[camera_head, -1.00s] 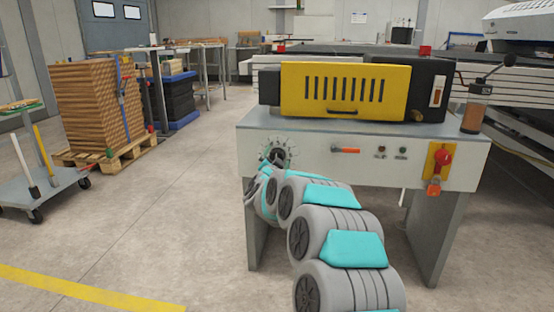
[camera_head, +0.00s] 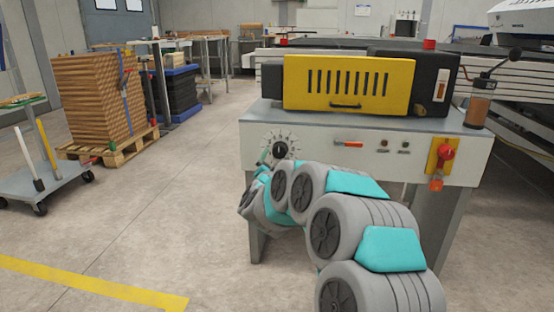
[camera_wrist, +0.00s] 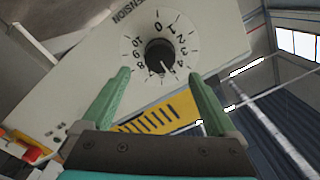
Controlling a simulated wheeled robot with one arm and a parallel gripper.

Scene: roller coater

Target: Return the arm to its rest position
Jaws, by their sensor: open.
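My gripper (camera_wrist: 160,74) is open and empty in the wrist view, with a green finger on each side. A dark round knob (camera_wrist: 160,54) on a white numbered dial (camera_wrist: 184,32) shows beyond and between the fingertips, and the fingers do not grip it. In the head view the dial's knob (camera_head: 280,149) is on the front panel of the roller coater (camera_head: 320,150), at its left. My grey and turquoise arm reaches from the lower right toward the dial, bent at several joints. The gripper is mostly hidden behind the arm there, just left of and below the dial.
A yellow slatted cover (camera_head: 345,85) sits on top. A trolley (camera_head: 45,185) and a stacked pallet (camera_head: 95,100) stand left. The floor between is clear.

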